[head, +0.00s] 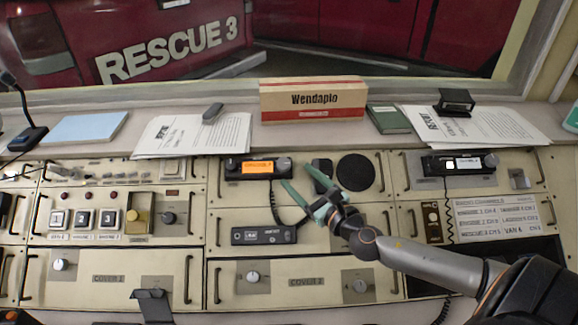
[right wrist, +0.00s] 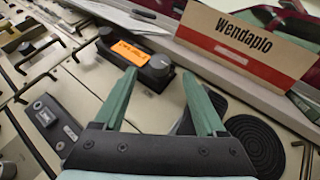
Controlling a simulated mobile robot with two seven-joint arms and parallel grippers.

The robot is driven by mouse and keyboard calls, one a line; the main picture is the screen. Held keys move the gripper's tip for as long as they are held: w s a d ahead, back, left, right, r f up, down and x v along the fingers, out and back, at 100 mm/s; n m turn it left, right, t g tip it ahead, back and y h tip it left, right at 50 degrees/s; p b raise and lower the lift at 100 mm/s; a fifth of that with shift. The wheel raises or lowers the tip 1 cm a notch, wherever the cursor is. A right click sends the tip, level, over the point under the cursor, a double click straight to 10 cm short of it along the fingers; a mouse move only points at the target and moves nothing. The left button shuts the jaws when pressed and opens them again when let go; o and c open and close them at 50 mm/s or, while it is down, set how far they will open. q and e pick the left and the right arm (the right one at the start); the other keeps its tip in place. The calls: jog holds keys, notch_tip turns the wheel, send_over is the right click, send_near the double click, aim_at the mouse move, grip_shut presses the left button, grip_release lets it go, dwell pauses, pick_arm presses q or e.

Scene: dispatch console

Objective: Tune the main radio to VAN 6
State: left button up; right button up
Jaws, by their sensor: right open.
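The main radio (head: 233,169) is a black unit with a lit orange display, set in the upper middle of the console. The display's text is too small to read surely. In the right wrist view the radio's round knob (right wrist: 160,66) sits at the right of the orange display (right wrist: 130,53). My right gripper (head: 300,178) is open and empty, just right of the radio. In the right wrist view its green fingers (right wrist: 158,76) are spread below the knob, with no clear contact. A channel list (head: 490,214) at the right includes a VAN 6 line. My left gripper is not in view.
A black handset (head: 263,235) with a coiled cord lies below the radio. A round black speaker (head: 356,172) is to the right. A second radio (head: 459,165) sits farther right. The Wendaplo box (head: 313,99) and papers (head: 190,136) lie on the ledge behind.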

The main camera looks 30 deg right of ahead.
aim_at(286, 165)
jog(key=shift+w, duration=2.55)
grip_shut()
